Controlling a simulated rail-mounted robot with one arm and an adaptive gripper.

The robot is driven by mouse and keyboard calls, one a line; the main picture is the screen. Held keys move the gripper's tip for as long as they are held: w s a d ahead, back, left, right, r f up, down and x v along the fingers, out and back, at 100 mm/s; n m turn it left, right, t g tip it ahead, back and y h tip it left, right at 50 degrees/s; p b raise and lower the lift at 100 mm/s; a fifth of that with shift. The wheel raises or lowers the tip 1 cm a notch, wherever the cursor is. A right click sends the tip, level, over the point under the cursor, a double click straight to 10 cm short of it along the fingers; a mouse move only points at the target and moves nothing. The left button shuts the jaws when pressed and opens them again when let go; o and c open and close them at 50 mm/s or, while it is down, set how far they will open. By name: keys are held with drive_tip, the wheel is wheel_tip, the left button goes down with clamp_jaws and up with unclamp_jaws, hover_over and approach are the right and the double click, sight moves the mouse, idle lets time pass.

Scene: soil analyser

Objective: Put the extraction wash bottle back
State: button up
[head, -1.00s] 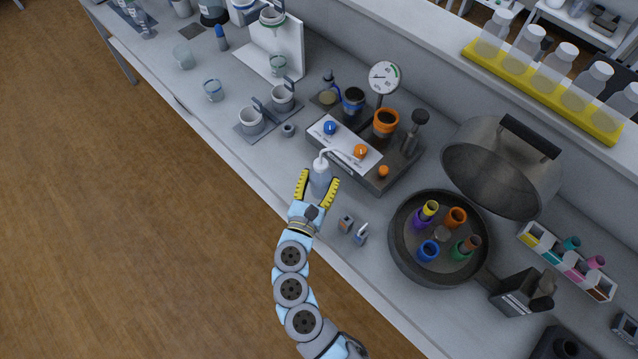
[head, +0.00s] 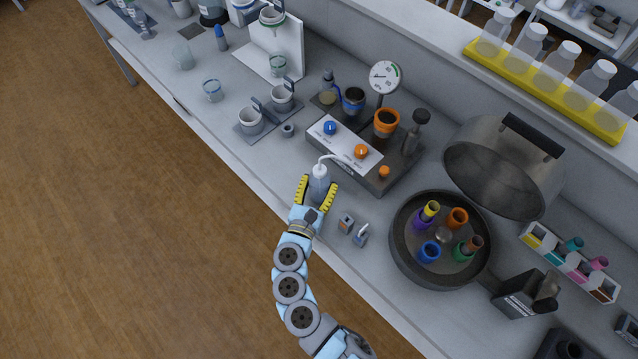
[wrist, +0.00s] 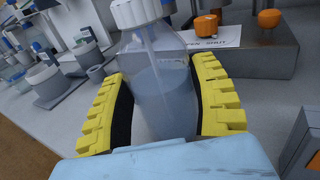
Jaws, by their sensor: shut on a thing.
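The extraction wash bottle (head: 319,182) is a translucent bottle with a white cap and a thin bent white spout. My gripper (head: 317,191) has its yellow-padded fingers on either side of it and is shut on it. In the wrist view the bottle (wrist: 158,85) stands upright between the two fingers and holds a greyish liquid. The bottle is in front of the grey control unit (head: 340,172) with blue and orange knobs. Its base is hidden by my gripper, so I cannot tell whether it touches the bench.
A round dark centrifuge (head: 398,254) with coloured tubes stands at the right, lid open. Cups on a grey mat (head: 243,131) stand to the left. The bench's front edge is close, with clear bench left of the bottle.

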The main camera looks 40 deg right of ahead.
drive_tip(key=o, duration=0.8)
drive_tip(key=shift+r, duration=0.15)
drive_tip(key=shift+b+v, duration=0.4)
drive_tip(key=shift+v, duration=5.65)
drive_tip(key=shift+r, duration=0.1)
